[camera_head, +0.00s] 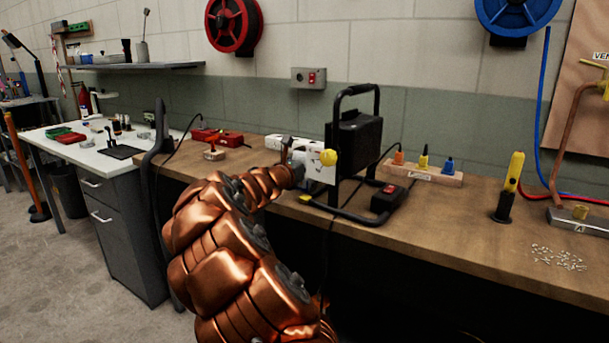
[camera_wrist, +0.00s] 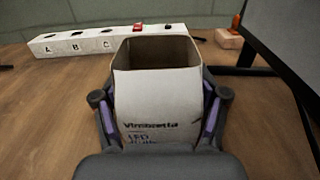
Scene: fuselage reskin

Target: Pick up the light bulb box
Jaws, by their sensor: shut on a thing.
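The light bulb box (camera_wrist: 158,95) is a white carton with an open top and printed lettering that includes "LED". In the wrist view it stands upright between the two fingers of my gripper (camera_wrist: 160,115), one finger pressed to each side. My gripper is shut on it. In the head view my copper-coloured arm reaches over the wooden bench, and the white box (camera_head: 315,172) shows at my gripper (camera_head: 301,172). I cannot tell whether the box's underside touches the bench.
A white strip marked A, B, C (camera_wrist: 90,43) lies behind the box. A black-framed work lamp (camera_head: 354,133) with a yellow knob (camera_head: 329,157) stands close on the right. Farther right are a wooden holder (camera_head: 432,175) and a yellow-black torch (camera_head: 511,183).

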